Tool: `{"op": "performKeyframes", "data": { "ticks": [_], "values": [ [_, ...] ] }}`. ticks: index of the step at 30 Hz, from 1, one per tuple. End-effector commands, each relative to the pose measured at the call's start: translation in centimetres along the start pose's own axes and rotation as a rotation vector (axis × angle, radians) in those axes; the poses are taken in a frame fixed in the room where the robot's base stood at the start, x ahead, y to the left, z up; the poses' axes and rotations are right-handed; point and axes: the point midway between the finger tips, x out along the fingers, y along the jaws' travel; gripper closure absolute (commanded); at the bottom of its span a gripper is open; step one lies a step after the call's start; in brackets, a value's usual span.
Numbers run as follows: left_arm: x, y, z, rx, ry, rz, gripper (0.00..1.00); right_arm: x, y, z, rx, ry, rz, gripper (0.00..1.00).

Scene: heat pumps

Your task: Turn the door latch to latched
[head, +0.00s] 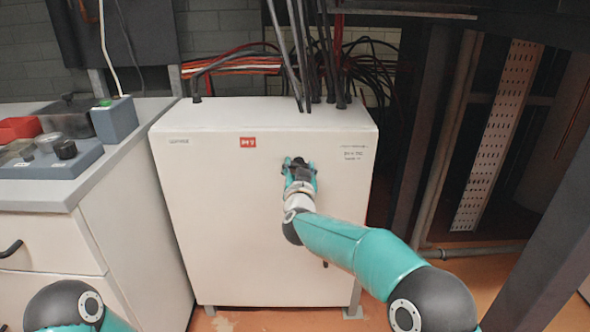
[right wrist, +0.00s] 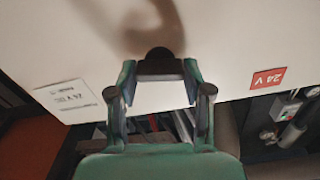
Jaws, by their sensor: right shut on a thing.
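The white cabinet (head: 230,220) faces me with its door closed. It has a red label at the top and grey lettering at the upper right. My right gripper (head: 298,165) is at the upper part of the door, shut on the small dark door latch. In the right wrist view the black latch (right wrist: 159,57) sits between the two fingertips of my right gripper (right wrist: 160,72). The gripper and arm hide most of the latch in the head view, and I cannot tell its angle. My left arm's elbow shows at the bottom left; the left gripper is not in view.
A grey counter (head: 100,178) with a red box (head: 18,129) and a blue-grey device (head: 115,120) stands close at the left. Cables rise from the cabinet top. A perforated metal strip (head: 497,135) and pipes stand at the right. Orange floor lies below.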

Motion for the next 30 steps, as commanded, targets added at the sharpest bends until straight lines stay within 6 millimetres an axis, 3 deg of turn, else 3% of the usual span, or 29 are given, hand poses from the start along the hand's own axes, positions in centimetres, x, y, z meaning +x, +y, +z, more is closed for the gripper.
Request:
{"op": "performKeyframes", "data": {
  "ticks": [30],
  "values": [
    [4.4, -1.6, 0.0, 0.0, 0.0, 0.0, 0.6, 0.0, 0.6, 0.7, 0.956, -0.002, 0.004, 0.85]
  ]
}}
